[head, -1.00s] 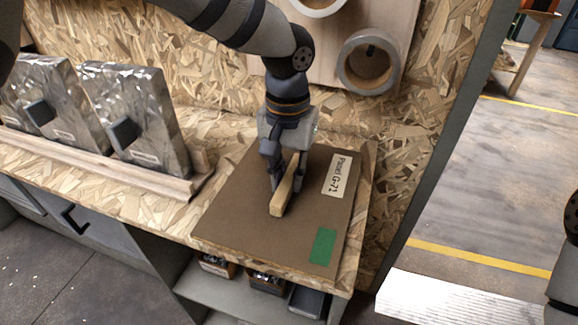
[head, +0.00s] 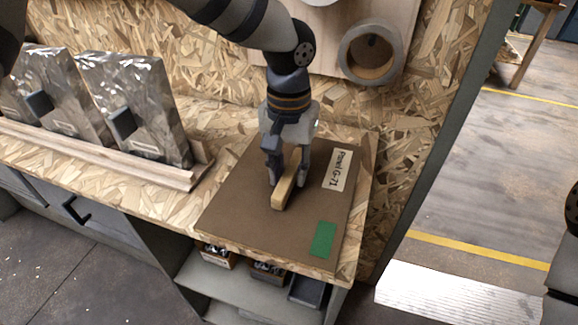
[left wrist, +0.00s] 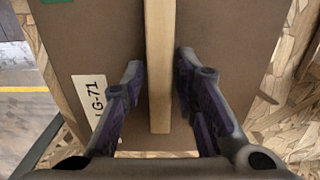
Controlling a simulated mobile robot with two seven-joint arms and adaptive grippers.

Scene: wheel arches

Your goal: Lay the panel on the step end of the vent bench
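The brown panel (head: 240,205), labelled Panel G-71, lies flat on the right end of the chipboard bench (head: 150,193). A green patch (head: 323,239) is near its front right corner. A pale wooden bar handle (head: 283,195) stands on its middle. My left gripper (head: 287,180) points down over the handle, a finger on each side. In the left wrist view the fingers (left wrist: 158,72) are apart. A clear gap shows between the left finger and the handle (left wrist: 160,90); the right finger is very close to it. My right gripper is out of view.
Several foil-wrapped slabs (head: 140,110) lean in a wooden rack (head: 110,155) at left. A grey ring (head: 370,52) sits on the back board. A shelf with small bins (head: 268,270) is under the bench end. Open floor (head: 480,190) lies at right.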

